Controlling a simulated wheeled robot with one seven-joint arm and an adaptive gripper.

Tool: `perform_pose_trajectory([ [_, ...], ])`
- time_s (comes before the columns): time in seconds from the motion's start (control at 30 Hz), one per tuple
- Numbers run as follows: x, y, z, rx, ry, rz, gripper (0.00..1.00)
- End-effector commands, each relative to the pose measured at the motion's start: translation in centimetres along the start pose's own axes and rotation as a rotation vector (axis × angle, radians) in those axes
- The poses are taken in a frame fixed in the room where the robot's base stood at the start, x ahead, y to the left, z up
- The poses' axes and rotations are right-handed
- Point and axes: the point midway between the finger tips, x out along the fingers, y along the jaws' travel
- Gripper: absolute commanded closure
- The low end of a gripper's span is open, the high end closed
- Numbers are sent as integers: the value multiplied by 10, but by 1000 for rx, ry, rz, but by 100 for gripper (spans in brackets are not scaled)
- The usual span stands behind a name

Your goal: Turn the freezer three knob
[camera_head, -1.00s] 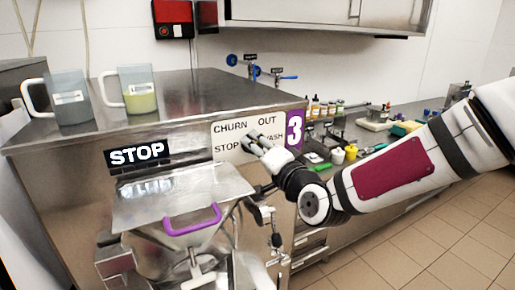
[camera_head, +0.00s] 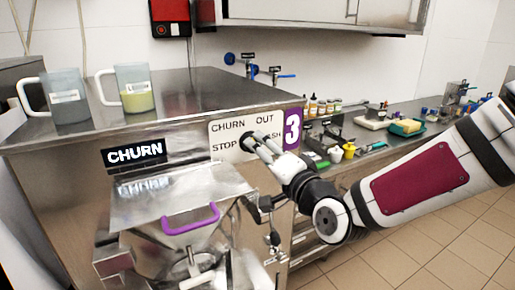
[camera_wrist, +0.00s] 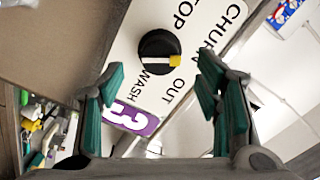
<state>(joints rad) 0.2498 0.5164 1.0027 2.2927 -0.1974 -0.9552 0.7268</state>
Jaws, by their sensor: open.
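The freezer three panel (camera_head: 228,126) is a white plate with CHURN, OUT, STOP and WASH labels beside a purple 3. In the wrist view, the black knob (camera_wrist: 158,48) has a white bar with a yellow end, which points right, on the side of CHURN and OUT. My gripper (camera_head: 262,147) is in front of the panel at the knob; its fingers partly hide the lower labels. In the wrist view, my gripper (camera_wrist: 163,85) is open, and the knob lies between and beyond its green-padded fingers, apart from them. The freezer's display (camera_head: 134,152) reads CHURN.
A steel hopper with a purple handle (camera_head: 190,219) stands below the display. Two jugs, one empty-looking (camera_head: 68,97) and one with yellow liquid (camera_head: 137,88), stand on top. A counter with bottles (camera_head: 325,108) lies to the right; floor is free in front.

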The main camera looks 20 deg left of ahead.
Motion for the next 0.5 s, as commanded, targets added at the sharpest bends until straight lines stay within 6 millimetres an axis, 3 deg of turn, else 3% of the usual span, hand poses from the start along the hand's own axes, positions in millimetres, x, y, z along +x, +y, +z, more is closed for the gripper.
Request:
perform_pose_trajectory([
  [0.2,-45,1,-1,-3,2,4,42],
  [0.5,-75,0,0,-1,0,1,42],
])
